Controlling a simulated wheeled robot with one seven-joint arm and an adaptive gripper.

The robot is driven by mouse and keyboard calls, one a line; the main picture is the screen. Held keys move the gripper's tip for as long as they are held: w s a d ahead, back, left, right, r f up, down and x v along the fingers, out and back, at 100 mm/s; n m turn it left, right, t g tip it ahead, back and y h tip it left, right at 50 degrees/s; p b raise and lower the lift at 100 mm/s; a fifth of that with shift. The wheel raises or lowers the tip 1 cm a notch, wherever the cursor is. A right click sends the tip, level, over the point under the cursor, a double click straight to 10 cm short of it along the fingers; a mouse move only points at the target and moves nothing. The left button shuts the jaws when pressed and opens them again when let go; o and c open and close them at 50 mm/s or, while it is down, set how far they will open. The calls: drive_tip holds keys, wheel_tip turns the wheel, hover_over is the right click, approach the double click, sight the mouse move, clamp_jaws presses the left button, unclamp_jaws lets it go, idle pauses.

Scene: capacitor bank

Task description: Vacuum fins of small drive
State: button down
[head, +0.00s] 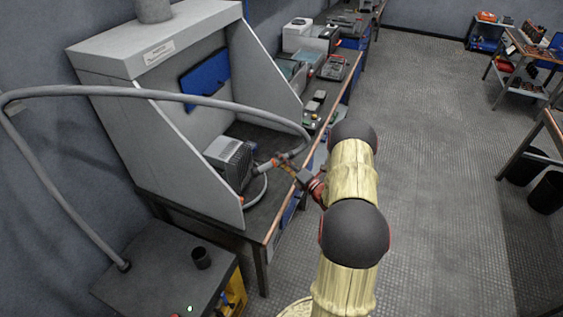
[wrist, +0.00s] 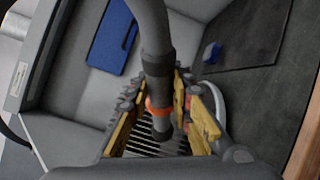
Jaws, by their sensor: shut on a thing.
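The small drive (head: 231,158) is a grey box with dark fins, standing inside the grey hood on the bench. Its fins (wrist: 152,148) also show in the wrist view, below and between my fingers. My gripper (head: 285,168) is shut on the vacuum hose end (wrist: 158,92), a dark nozzle with an orange band. The nozzle points at the fins. In the head view its tip is beside the drive's right face; I cannot tell whether it touches. The grey hose (head: 200,98) arches left from my gripper to a dark box.
The hood (head: 172,135) walls the drive in at the left and back; a blue panel (head: 206,82) is on its back. Several devices lie farther along the bench.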

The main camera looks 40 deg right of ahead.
drive_tip(key=shift+w+d+b, duration=0.2)
drive_tip(key=shift+w+d, duration=0.1)
drive_tip(key=shift+d, duration=0.35)
drive_tip(key=shift+w+d+b, duration=0.15)
drive_tip(key=shift+w+d, duration=0.1)
drive_tip(key=shift+d, duration=0.4)
drive_tip(key=shift+f, duration=0.15)
wheel_tip(320, 180, down, 4)
drive_tip(key=shift+r+b, duration=0.25)
drive_tip(key=shift+b, duration=0.9)
drive_tip(key=shift+a, duration=0.1)
drive_tip(key=shift+s+a+p, duration=0.4)
drive_tip(key=shift+a, duration=0.45)
drive_tip(key=shift+s+a+p, duration=0.35)
drive_tip(key=shift+a+p, duration=0.05)
drive_tip(key=shift+a, duration=0.55)
drive_tip(key=shift+s+a+p, duration=0.35)
drive_tip(key=shift+a, duration=0.5)
drive_tip(key=shift+s+a+p, duration=0.35)
drive_tip(key=shift+a, duration=0.45)
